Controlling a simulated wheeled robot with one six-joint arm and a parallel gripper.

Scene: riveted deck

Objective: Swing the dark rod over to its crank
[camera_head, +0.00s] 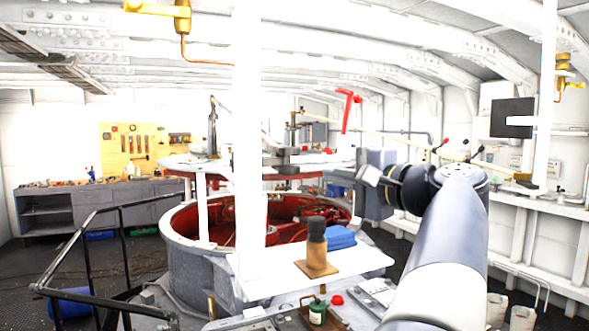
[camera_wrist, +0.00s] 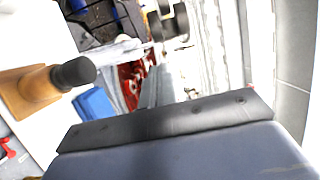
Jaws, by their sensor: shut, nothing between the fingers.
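My gripper (camera_wrist: 160,86) shows in the wrist view as narrow grey fingers beyond a dark-edged, blue-grey housing. It is shut with nothing between the fingers. In the head view my arm reaches in from the lower right, and the blue-grey housing hides part of what is behind it. A slim dark upright piece (camera_head: 212,128) stands on the machine at left of centre, well apart from my gripper; I cannot tell whether it is the dark rod. The round machine (camera_head: 180,262) has a red interior. The crank cannot be made out for certain in either view.
A white shelf (camera_head: 350,262) in front carries a brown, black-topped piece (camera_head: 316,240) and a blue block (camera_head: 340,237). A white post (camera_head: 249,150) blocks part of the view. Dark railings (camera_head: 90,250) stand left; a workbench (camera_head: 100,205) is behind.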

